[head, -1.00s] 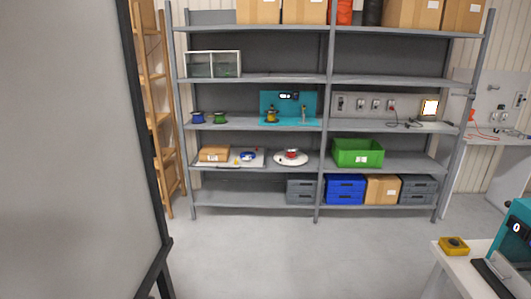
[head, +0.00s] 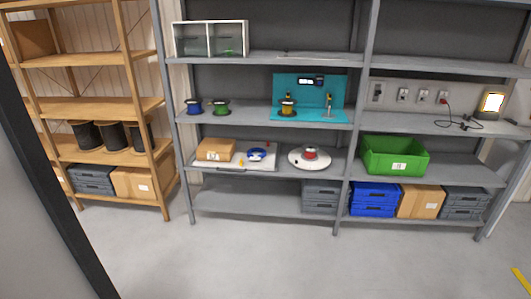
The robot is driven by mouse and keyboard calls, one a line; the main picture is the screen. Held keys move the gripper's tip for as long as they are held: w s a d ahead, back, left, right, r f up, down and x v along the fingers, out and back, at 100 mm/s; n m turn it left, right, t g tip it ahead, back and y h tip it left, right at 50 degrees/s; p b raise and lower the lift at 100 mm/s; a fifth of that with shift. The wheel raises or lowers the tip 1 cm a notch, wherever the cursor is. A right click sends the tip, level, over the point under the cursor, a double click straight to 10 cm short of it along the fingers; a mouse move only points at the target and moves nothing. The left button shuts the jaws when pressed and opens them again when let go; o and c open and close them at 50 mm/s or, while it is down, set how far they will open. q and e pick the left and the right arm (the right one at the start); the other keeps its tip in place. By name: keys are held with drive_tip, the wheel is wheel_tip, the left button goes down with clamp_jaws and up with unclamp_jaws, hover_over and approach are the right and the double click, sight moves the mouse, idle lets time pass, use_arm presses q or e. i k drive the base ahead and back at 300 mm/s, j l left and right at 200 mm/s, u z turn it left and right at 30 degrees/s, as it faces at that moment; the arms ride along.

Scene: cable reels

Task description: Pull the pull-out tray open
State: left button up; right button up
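The pull-out tray (head: 226,165) is a thin, light flat tray on the left half of the grey shelf's lower-middle board. A cardboard box (head: 215,150) stands on its left part, and a blue reel (head: 257,154) and small yellow and red pieces lie on it. A dark strip, perhaps a handle, runs along its front edge. How far it is pulled out I cannot tell. Neither of my grippers is in the head view.
A grey shelf unit (head: 356,150) stands ahead with clear floor before it. Right of the tray is a round white turntable (head: 309,158) with a red reel, then a green crate (head: 394,155). A wooden rack (head: 98,107) stands left. A dark-edged panel (head: 50,170) blocks the near left.

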sight(267, 164)
drive_tip(key=i+l+u, duration=0.15)
drive_tip(key=i, duration=0.25)
drive_tip(key=i+l+u, duration=0.2)
drive_tip(key=i, duration=0.25)
drive_tip(key=i+u, duration=0.2)
drive_tip(key=i, duration=0.4)
drive_tip(key=i+l+u, duration=0.2)
drive_tip(key=i, duration=0.4)
drive_tip(key=i+u, duration=0.25)
drive_tip(key=i, duration=0.35)
